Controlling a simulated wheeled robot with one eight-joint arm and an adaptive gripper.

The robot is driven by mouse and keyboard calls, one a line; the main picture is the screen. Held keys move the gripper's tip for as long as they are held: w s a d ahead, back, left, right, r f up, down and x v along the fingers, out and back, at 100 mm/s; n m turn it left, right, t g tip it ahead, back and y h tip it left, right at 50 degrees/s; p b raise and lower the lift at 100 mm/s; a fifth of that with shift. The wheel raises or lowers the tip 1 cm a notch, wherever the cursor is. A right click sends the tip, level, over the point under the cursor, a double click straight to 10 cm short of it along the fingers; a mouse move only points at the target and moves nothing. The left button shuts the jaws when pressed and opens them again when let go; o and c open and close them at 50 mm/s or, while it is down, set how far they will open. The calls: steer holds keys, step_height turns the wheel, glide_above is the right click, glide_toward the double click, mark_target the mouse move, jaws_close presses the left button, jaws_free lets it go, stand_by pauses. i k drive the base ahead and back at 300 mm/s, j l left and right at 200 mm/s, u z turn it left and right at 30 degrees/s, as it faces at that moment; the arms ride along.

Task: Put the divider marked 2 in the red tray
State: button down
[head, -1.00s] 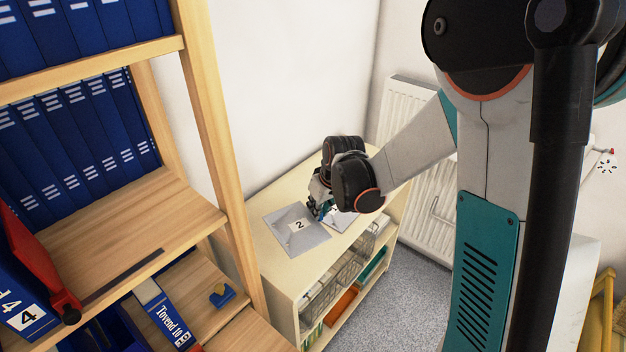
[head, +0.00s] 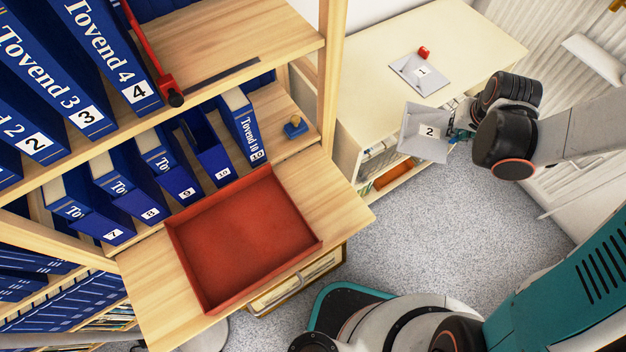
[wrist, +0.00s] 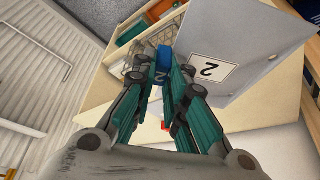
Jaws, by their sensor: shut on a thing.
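The grey divider marked 2 (head: 424,134) is held in my gripper (head: 459,125), off the cabinet top and over its front edge. In the wrist view the divider (wrist: 250,45) spreads to the right of the fingers, with its label upside down. My gripper (wrist: 164,88) is shut on a blue tab marked 2 (wrist: 163,66) of this divider. The red tray (head: 245,238) lies empty on the pull-out wooden shelf at the lower left of the head view, well apart from the divider.
A divider marked 1 (head: 421,72) lies on the cream cabinet (head: 380,45), with a small red tab at its edge. Blue binders (head: 164,165) stand behind the tray, and a wooden post (head: 331,75) rises between shelf and cabinet. Open floor (head: 400,220) lies between.

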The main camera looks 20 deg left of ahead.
mark_target(245, 237)
steer(key=k+z, duration=0.4)
steer(key=k, duration=0.2)
steer(key=k+l+z, duration=0.1)
steer(key=k+z, duration=0.3)
steer(key=k, duration=0.2)
steer(key=k+j, duration=0.1)
steer(key=k, duration=0.35)
steer(key=u, duration=0.45)
steer(key=j+u, duration=0.15)
steer(key=u, duration=0.3)
steer(key=j+u, duration=0.1)
steer(key=u, duration=0.4)
steer(key=i+j+u, duration=0.2)
steer(key=i+u, duration=0.2)
